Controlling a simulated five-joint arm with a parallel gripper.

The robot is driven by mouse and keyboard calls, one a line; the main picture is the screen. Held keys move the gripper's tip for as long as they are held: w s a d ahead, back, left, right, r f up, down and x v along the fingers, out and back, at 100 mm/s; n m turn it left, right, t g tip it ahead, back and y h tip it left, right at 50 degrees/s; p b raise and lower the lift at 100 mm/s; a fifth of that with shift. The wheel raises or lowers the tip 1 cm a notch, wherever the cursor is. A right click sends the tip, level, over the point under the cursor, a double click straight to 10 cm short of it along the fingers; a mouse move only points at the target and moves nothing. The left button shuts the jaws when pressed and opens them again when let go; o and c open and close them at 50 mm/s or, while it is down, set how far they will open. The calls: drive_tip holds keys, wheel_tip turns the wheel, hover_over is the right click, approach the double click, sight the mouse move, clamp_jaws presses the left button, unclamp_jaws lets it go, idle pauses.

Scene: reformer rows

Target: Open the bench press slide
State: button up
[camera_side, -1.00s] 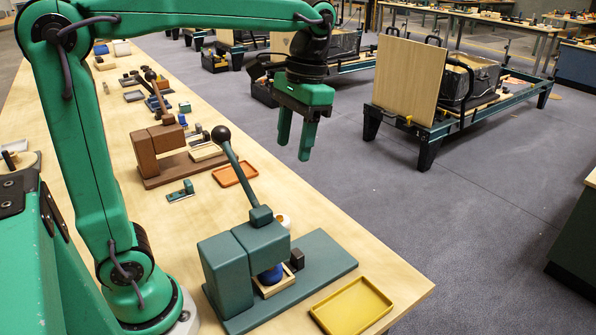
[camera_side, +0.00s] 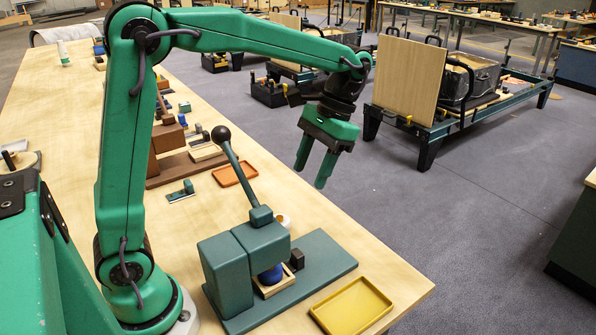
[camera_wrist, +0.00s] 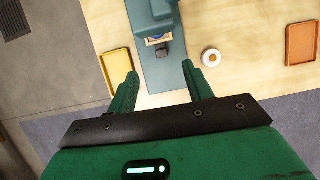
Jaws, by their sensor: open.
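The bench press (camera_side: 250,258) is dark green, with a block-shaped head on a flat base plate (camera_side: 325,256) near the table's front corner. A lever with a black ball knob (camera_side: 221,134) rises from its head, leaning up and left. Under the head is a blue part (camera_side: 271,274) in a small wooden frame (camera_side: 287,283), with a dark block (camera_side: 297,260) beside it. My gripper (camera_side: 312,176) is open and empty, hanging beyond the table edge to the right of the knob. In the wrist view the press (camera_wrist: 153,22) lies ahead, between my fingertips (camera_wrist: 160,70).
A yellow tray (camera_side: 352,306) lies to the right of the press and an orange tray (camera_side: 235,175) behind it. A small white round thing with an orange centre (camera_wrist: 211,58) sits between. A brown press (camera_side: 172,165) stands farther back on the table (camera_side: 160,225).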

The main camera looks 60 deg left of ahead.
approach(299, 251)
wheel_tip(299, 251, down, 2)
drive_tip(key=shift+s+x, duration=0.2)
drive_tip(key=shift+x, duration=1.8)
drive_tip(key=shift+s+x, duration=0.2)
drive_tip(key=shift+x, duration=1.85)
drive_tip(key=shift+r, duration=0.15)
clamp_jaws()
